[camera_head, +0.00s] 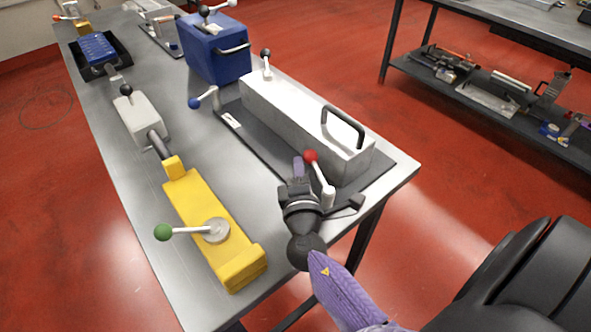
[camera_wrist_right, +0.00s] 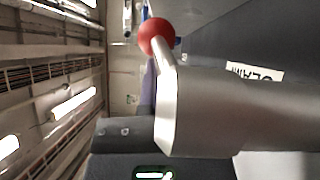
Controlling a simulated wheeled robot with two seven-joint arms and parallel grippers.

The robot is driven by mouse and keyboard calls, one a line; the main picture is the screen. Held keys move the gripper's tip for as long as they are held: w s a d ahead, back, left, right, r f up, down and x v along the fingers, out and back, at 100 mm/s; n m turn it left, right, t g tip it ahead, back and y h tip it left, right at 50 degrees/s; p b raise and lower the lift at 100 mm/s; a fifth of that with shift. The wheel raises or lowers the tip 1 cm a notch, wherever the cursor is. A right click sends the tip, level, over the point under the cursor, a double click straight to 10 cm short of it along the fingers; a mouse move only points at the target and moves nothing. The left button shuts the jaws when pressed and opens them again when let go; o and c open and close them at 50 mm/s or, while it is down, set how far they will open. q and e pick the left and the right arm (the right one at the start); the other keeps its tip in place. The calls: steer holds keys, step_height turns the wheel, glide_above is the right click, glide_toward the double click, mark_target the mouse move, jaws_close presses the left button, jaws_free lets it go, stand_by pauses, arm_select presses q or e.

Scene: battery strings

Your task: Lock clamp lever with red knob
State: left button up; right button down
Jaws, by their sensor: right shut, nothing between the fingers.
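The clamp lever (camera_head: 325,186) is a silver arm with a red knob (camera_head: 311,156) on its end, at the near end of a long pale metal block (camera_head: 298,115). The lever rises from its pivot toward the upper left, with the knob at the top. My right gripper (camera_head: 298,168) is shut and empty, its purple fingers just left of the knob and lever. In the right wrist view the red knob (camera_wrist_right: 157,36) and silver lever (camera_wrist_right: 172,95) fill the middle, close to the camera, with a purple finger (camera_wrist_right: 149,85) partly hidden behind them. Contact cannot be told. My left gripper is not in view.
The block stands on a dark plate on a metal table (camera_head: 150,222). A yellow fixture with a green-knobbed lever (camera_head: 190,231) lies to the left.

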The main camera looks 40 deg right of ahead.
steer(key=shift+d+f+m+g+h+b, duration=0.15)
steer(key=shift+d+m+g+h+b, duration=0.25)
steer(key=shift+m+g+h, duration=0.3)
steer(key=shift+w+h, duration=0.1)
steer(key=shift+h, duration=0.3)
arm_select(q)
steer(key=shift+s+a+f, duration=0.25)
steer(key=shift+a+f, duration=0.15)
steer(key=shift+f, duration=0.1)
arm_select(e)
steer(key=shift+d+r, duration=0.15)
steer(key=shift+r, duration=0.05)
steer(key=v, duration=1)
steer(key=shift+a, duration=0.25)
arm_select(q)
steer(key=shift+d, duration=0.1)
arm_select(e)
steer(key=shift+w, duration=0.1)
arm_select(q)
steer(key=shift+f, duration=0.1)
